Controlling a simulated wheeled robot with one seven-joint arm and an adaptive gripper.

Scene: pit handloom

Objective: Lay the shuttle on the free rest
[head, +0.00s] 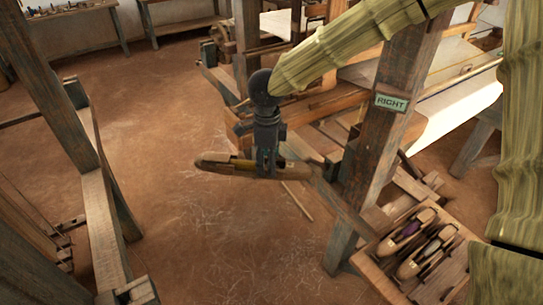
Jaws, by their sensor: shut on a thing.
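My gripper (267,168) points down and is shut on a wooden shuttle (222,164) around its middle. The shuttle lies level, pointed ends to left and right, with a yellowish thread showing beside the fingers. It hangs in the air left of the post. A wooden tray (372,262) at the lower right holds shuttles. One has a purple bobbin (411,228), and one beside it has a paler bobbin (432,246). Slots without a shuttle seem to show on the tray's right side, partly hidden by my arm. I cannot tell which place is the free rest.
A thick wooden post (376,130) with a green "RIGHT" sign (391,103) stands between the shuttle and the tray. Loom beams (320,105) lie behind. Another wooden frame (105,235) stands at the left. The earthen floor (170,110) between is mostly clear.

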